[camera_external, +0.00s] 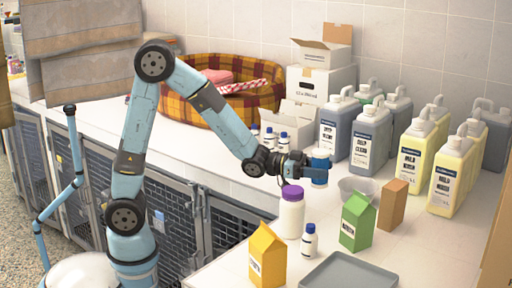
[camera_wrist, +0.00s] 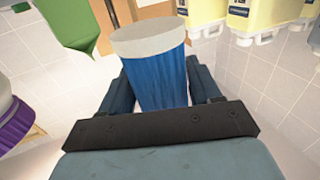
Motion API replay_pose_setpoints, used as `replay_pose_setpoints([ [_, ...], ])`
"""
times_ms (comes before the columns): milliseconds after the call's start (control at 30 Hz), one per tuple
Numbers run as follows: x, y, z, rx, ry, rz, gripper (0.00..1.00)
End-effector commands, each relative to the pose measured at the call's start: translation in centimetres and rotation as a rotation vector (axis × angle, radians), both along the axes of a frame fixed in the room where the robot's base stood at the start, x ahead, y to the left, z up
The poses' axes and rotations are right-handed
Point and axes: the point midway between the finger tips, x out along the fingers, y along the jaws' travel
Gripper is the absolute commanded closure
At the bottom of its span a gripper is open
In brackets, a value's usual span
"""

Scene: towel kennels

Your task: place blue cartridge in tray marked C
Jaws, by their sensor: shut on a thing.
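The blue cartridge (camera_external: 320,168) is a blue cylinder with a pale end. My gripper (camera_external: 303,166) is shut on it and holds it above the counter, behind the purple-lidded white jar. In the wrist view, the cartridge (camera_wrist: 153,78) sits between the two dark fingers of my gripper (camera_wrist: 160,85), with its pale end pointing away from the palm. A grey tray (camera_external: 350,272) lies at the front edge of the external view, partly cut off. No letter C can be read on it, and no other tray shows.
Near the tray stand a yellow carton (camera_external: 267,258), a small white bottle (camera_external: 309,242), a purple-lidded jar (camera_external: 291,214) and a green carton (camera_external: 357,222). A brown box (camera_external: 392,204) and a clear bowl (camera_external: 357,187) are behind. Several jugs (camera_external: 450,174) crowd the right back.

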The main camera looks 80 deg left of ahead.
Motion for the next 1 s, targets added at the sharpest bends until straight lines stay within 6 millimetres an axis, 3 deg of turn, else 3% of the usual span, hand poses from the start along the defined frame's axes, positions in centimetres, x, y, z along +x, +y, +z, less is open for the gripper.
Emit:
replay_pose_setpoints([
  [300, 0.4, 4.6, -2.0, -0.006, -0.004, 0.280, 0.71],
  [533, 0.1, 7.0, -3.3, 0.005, 0.012, 0.412, 0.71],
  [767, 0.0, 7.4, -3.5, 0.009, 0.015, 0.438, 0.71],
  [1000, 0.4, 5.4, -2.2, -0.002, -0.004, 0.321, 0.71],
])
